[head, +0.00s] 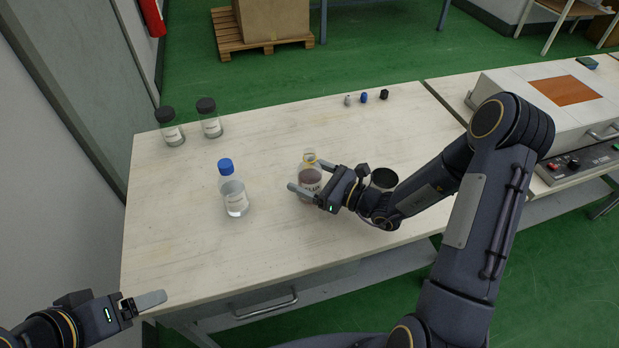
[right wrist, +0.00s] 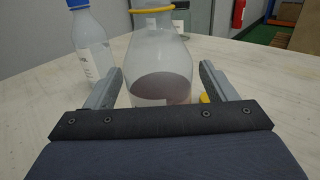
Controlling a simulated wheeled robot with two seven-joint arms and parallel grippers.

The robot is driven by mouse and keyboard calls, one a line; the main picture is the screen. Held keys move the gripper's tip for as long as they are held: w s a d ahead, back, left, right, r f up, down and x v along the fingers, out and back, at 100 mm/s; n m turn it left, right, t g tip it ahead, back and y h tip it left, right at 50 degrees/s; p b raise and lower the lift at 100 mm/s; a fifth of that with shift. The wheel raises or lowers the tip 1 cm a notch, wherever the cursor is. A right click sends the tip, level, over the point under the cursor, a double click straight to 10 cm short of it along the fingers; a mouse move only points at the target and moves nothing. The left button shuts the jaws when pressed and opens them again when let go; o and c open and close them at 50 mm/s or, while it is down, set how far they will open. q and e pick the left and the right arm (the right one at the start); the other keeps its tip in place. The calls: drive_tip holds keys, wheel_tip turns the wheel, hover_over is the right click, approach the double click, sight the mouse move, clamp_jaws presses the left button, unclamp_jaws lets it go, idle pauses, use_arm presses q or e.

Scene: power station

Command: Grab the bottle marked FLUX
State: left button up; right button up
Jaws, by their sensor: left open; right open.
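A bottle with brownish-red liquid (head: 310,183) and a yellow ring at its neck stands on the table; its label is too small to read. It also fills the middle of the right wrist view (right wrist: 160,65). My right gripper (head: 306,174) is open, with one finger on each side of this bottle, not closed on it. A blue-capped bottle of clear liquid (head: 235,195) stands to the left; its label is unreadable too. My left gripper (head: 142,301) is open and empty, low at the left, off the table's front edge.
Two black-capped bottles (head: 172,133) (head: 211,124) stand at the back left. A black-lidded container (head: 383,179) is close beside my right wrist. Three small items (head: 363,97) lie at the back right. The table (head: 190,265) is clear at the front left.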

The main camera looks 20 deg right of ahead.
drive_tip(key=shift+x, duration=0.8)
drive_tip(key=c, duration=1.2)
drive_tip(key=shift+o, duration=0.2)
drive_tip(key=shift+r, duration=0.1)
